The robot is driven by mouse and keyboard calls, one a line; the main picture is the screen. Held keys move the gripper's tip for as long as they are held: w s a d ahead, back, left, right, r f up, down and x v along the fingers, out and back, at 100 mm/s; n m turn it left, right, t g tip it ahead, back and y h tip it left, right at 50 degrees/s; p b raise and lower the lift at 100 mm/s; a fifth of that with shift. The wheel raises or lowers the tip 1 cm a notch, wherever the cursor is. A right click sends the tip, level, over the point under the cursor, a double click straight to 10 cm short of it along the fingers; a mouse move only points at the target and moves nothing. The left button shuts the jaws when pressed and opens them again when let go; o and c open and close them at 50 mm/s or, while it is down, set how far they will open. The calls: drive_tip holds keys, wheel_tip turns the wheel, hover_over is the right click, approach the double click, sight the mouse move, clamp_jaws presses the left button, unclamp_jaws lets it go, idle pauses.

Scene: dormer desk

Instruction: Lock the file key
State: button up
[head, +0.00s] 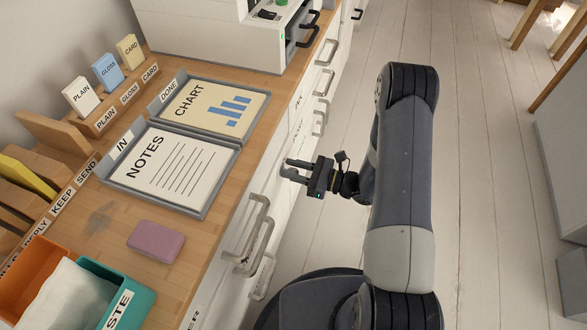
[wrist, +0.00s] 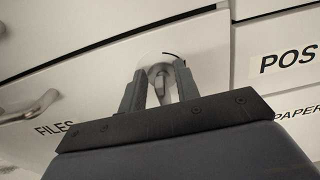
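The file key (wrist: 161,87) is a small grey key standing out from a pale round lock (wrist: 150,66) on the white drawer front marked FILES (wrist: 56,128). In the wrist view its bow looks roughly upright. My gripper (wrist: 157,84) points at the lock with one finger on each side of the key. A gap shows between the key and the fingers, so the gripper looks open around it. Whether the fingertips touch the lock plate cannot be told. In the head view my gripper (head: 288,168) is close to the drawer fronts; the key is hidden there.
A drawer handle (wrist: 30,107) is left of the lock. A neighbouring drawer marked POS (wrist: 280,60) is at right. Handles (head: 255,232) stick out along the cabinet. The desk top holds a NOTES tray (head: 215,207) and a pink block (head: 156,241).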

clamp_jaws()
drive_tip(key=shift+m, duration=0.3)
drive_tip(key=m, duration=0.3)
drive_tip(key=shift+w+d+p, duration=0.1)
drive_tip(key=shift+w+p, duration=0.1)
drive_tip(key=shift+p, duration=0.15)
drive_tip(key=m, duration=0.4)
drive_tip(key=shift+w+f+p, duration=0.1)
drive_tip(key=shift+w+p, duration=0.1)
drive_tip(key=shift+p, duration=0.1)
drive_tip(key=m, duration=0.3)
drive_tip(key=m+p, duration=0.1)
drive_tip(key=m, duration=0.1)
drive_tip(key=shift+w+d+f+m, duration=0.1)
drive_tip(key=shift+w+f+m, duration=0.05)
drive_tip(key=shift+f+m, duration=0.15)
drive_tip(key=m, duration=0.4)
drive_tip(key=shift+f+m, duration=0.25)
drive_tip(key=shift+m, duration=0.05)
